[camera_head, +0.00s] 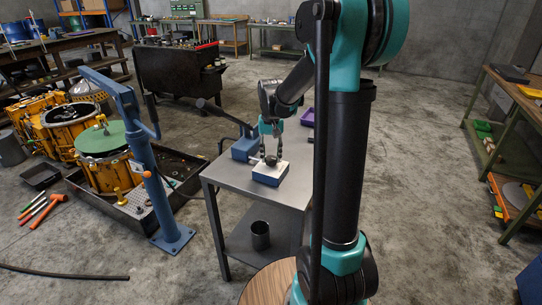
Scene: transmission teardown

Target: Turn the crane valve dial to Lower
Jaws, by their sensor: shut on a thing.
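The valve is a blue box with a pale top plate (262,171), set near the front of the grey metal table. A small dark dial (270,160) sits on the top plate. My gripper (271,157) points down from above, its fingers on both sides of the dial, shut on it. The dial's markings and pointer are too small to read. The blue crane (150,170) stands on the floor left of the table, its arm reaching over a yellow transmission part with a green round top (100,138).
The grey table (222,178) also holds a blue pump-like unit with a dark lever (243,148) behind the valve and a purple bin (308,117). A dark cup (260,235) stands on the lower shelf. Orange-handled tools (45,210) lie on the floor at left.

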